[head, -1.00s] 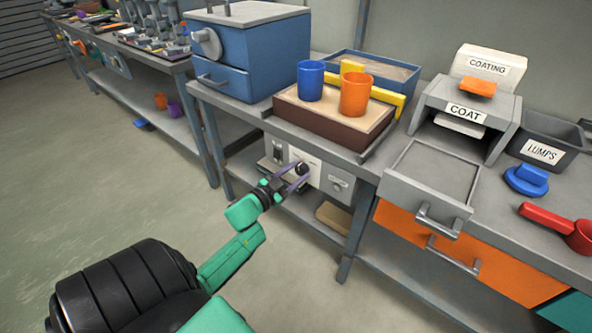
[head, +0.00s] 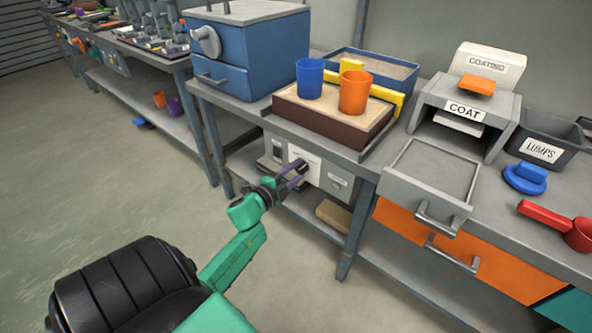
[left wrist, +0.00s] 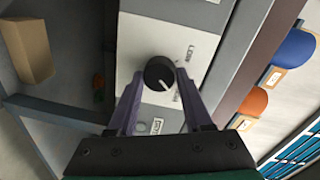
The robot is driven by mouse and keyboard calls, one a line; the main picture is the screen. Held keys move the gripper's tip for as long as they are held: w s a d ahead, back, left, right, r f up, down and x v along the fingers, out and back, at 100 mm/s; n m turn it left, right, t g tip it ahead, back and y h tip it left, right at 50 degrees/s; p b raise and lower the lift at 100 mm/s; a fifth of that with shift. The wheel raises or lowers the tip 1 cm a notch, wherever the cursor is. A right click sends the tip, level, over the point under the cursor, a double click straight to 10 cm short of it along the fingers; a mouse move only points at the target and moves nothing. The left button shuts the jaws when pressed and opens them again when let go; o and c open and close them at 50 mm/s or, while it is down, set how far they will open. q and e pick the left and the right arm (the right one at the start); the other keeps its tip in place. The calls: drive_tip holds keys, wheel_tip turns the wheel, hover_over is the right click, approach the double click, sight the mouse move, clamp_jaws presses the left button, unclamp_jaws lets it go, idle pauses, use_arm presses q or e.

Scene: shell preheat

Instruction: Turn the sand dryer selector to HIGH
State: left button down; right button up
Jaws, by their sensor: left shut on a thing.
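The sand dryer's control panel (head: 310,160) is a pale plate set under the bench top. Its selector is a round black knob (left wrist: 160,72) with a white pointer line, seen in the left wrist view. The pointer slants to the lower right in that view. A label like "LOW" is printed to the knob's upper right; another label near the right finger is partly hidden. My left gripper (head: 297,174) is at the panel, its purple fingers shut on the knob, one on either side in the left wrist view (left wrist: 160,90). My right gripper is out of view.
Above the panel, the bench carries a sand tray (head: 330,128) with a blue cup (head: 309,79) and an orange cup (head: 354,92). A bench leg (head: 357,232) stands right of the panel. A tan block (head: 334,215) lies on the lower shelf. The floor at left is clear.

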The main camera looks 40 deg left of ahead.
use_arm(q)
drive_tip(key=shift+f+m, duration=0.1)
drive_tip(key=shift+m, duration=0.3)
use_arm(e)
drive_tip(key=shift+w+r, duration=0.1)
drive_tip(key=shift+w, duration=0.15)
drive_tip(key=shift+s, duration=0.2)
use_arm(q)
drive_tip(key=shift+m, duration=0.3)
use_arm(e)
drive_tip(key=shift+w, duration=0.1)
use_arm(q)
drive_tip(key=c, duration=0.5)
unclamp_jaws()
drive_tip(key=shift+o, duration=0.9)
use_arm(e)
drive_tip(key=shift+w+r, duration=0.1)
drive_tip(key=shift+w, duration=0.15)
